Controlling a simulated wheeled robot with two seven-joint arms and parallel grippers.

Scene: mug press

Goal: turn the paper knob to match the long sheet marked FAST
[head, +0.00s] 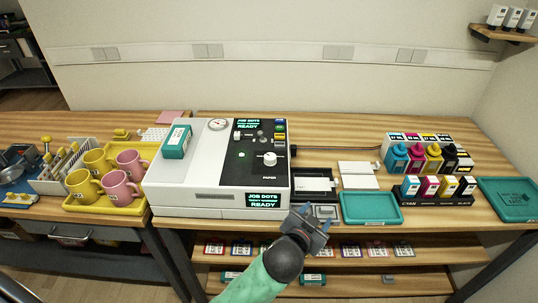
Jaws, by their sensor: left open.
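The paper knob (270,159) is a white round knob on the dark control panel of the white printer (180,190), above the label PAPER. Its exact pointing direction is too small to tell. I cannot make out a long sheet marked FAST; the small print in view is unreadable. My left gripper (313,222) is at the front edge of the table, below and right of the printer's front corner. It is open, well apart from the knob. My right gripper is not in view.
A yellow tray (105,207) with pink and yellow mugs stands left of the printer. A dark tray (315,184), teal trays (370,207) and (510,198), and ink bottles (433,160) lie to the right. A teal box (176,142) sits on the printer. Space above the panel is clear.

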